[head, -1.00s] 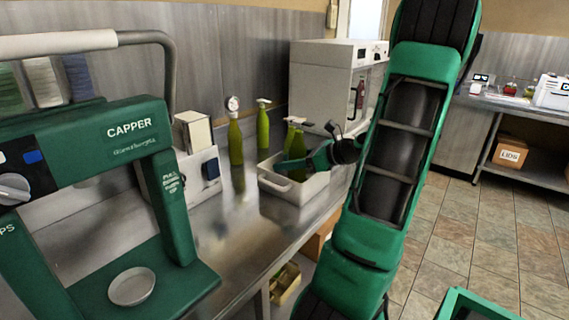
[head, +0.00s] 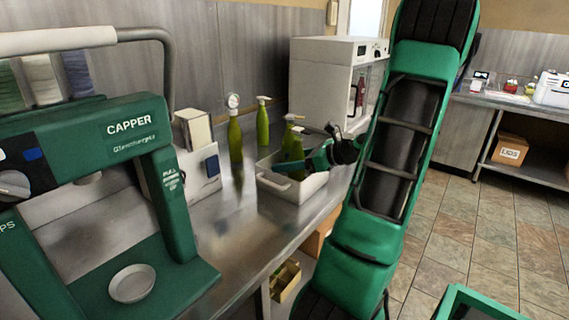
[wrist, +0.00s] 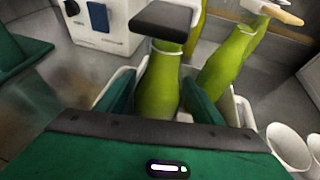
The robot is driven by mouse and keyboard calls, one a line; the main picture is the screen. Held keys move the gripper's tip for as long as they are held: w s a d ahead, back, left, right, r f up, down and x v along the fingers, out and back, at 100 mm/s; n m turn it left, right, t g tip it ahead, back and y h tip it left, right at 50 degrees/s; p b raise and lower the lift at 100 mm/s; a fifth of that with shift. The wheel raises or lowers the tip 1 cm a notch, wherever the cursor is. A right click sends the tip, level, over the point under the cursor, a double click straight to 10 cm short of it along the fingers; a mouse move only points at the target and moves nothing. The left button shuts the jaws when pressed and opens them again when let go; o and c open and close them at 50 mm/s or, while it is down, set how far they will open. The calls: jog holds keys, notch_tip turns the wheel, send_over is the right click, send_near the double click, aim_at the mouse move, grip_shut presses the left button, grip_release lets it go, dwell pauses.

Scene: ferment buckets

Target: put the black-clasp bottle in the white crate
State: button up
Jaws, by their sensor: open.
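The black-clasp bottle (wrist: 160,88) is green with a flat black top and stands between the fingers of my gripper (wrist: 160,103) in the wrist view. In the head view this bottle (head: 297,151) stands inside the white crate (head: 286,190), its base hidden by the crate wall. My gripper (head: 297,165) is open around the bottle, low over the crate. A second green bottle with a pale clasp (wrist: 230,62) is beside it in the crate, to the right in the wrist view.
A gauge-topped bottle (head: 235,138) and a white-topped bottle (head: 262,124) stand on the steel counter (head: 235,225) behind the crate. A white dispenser box (head: 200,165) and green capper (head: 130,130) are to the left. A white oven-like cabinet (head: 318,85) stands behind.

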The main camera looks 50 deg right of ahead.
aim_at(305, 156)
jog(key=v, duration=1.2)
jog(key=shift+r, duration=0.4)
